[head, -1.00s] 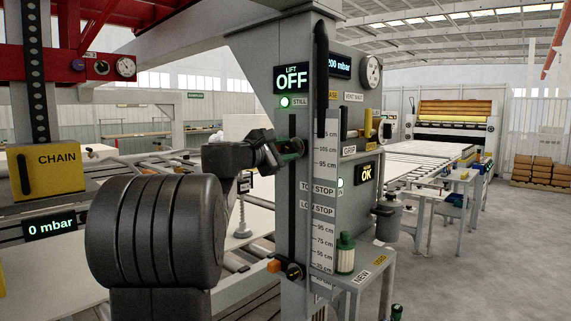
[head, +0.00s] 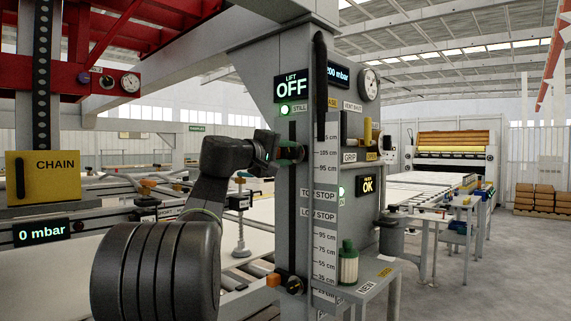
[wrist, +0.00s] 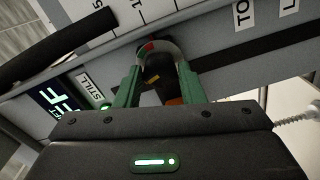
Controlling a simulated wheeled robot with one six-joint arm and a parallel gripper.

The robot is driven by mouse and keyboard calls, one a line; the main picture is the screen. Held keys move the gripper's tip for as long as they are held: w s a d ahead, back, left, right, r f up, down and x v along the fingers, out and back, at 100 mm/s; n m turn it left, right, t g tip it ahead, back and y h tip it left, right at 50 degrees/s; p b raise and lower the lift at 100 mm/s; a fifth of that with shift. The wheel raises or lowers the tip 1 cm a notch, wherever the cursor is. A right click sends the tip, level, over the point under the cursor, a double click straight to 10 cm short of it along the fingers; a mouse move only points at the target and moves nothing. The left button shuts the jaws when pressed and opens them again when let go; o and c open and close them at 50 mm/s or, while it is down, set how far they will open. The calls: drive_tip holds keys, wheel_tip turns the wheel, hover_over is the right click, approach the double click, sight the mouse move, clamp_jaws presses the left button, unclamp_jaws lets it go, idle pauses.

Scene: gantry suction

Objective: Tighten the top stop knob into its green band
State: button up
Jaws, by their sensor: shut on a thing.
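My gripper (head: 292,152) is at the dark vertical slot (head: 292,211) on the grey column. In the wrist view, its two green fingers (wrist: 160,82) are shut on the dark top stop knob (wrist: 151,70), one on each side. A curved grey collar with a red mark and a green mark (wrist: 149,46) shows just beyond the knob. An orange part (wrist: 174,101) shows beside the knob, partly hidden by a finger. I cannot tell exactly where the knob's pointer stands. In the head view my gripper hides the knob.
A lower knob (head: 294,285) with an orange block (head: 273,280) sits at the slot's lower end. A black handle (head: 320,86) hangs beside the slot. The LIFT display (head: 292,86) reads OFF, and a green STILL lamp (head: 285,109) is lit. A side shelf (head: 376,278) holds a green-capped bottle (head: 348,263).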

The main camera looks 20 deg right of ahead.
drive_tip(key=m+b, duration=0.2)
drive_tip(key=m, duration=0.2)
drive_tip(key=shift+f, duration=0.1)
drive_tip(key=shift+m+b, duration=0.7)
drive_tip(key=shift+m, duration=0.5)
drive_tip(key=o, duration=1)
drive_tip(key=shift+a, duration=0.1)
drive_tip(key=v, duration=1.3)
drive_tip(key=shift+s+a, duration=0.2)
drive_tip(key=shift+a, duration=0.15)
